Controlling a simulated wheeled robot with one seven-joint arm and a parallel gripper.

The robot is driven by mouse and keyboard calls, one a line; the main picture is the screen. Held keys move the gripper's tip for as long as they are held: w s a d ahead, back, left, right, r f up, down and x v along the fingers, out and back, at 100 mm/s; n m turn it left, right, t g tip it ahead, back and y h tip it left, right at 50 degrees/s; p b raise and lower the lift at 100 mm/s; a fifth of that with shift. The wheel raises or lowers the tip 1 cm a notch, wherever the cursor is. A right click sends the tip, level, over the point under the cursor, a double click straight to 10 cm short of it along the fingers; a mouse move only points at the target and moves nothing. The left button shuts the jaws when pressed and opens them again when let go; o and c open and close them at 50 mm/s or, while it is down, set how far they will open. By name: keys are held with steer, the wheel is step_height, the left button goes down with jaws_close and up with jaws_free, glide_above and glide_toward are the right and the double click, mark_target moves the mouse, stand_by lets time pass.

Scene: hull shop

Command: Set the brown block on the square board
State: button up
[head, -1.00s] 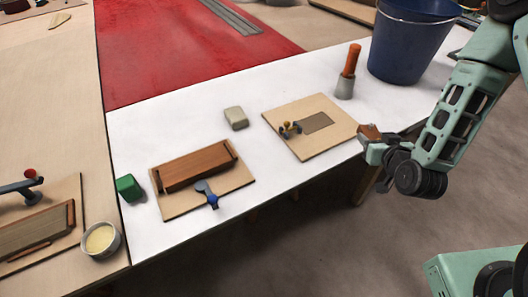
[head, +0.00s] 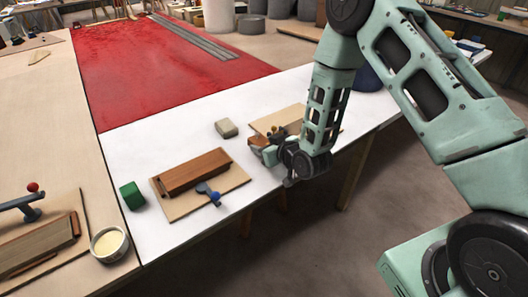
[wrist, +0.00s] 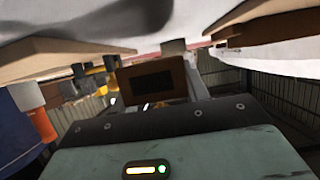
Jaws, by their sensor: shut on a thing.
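My gripper (head: 266,150) is shut on the brown block (head: 257,141) and holds it near the front edge of the white table, beside the square board (head: 270,121). In the wrist view the brown block (wrist: 181,75) sits at the jaws, with a dark rectangle on the side facing the camera. The board also shows at the upper left of the wrist view (wrist: 50,62). The block appears apart from the board, but its exact height is unclear.
A second board (head: 232,181) with a long brown piece (head: 195,172) and a blue-knobbed clamp (head: 208,192) lies to the left. A grey-beige block (head: 226,128) stands behind. A green block (head: 132,196) and a bowl (head: 110,244) are farther left. A blue bucket (head: 368,78) is partly hidden.

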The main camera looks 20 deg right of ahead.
steer(key=shift+f, duration=1.45)
steer(key=shift+f, duration=0.2)
steer(key=o, duration=1)
steer(key=shift+o, duration=0.2)
steer(key=shift+r, duration=0.1)
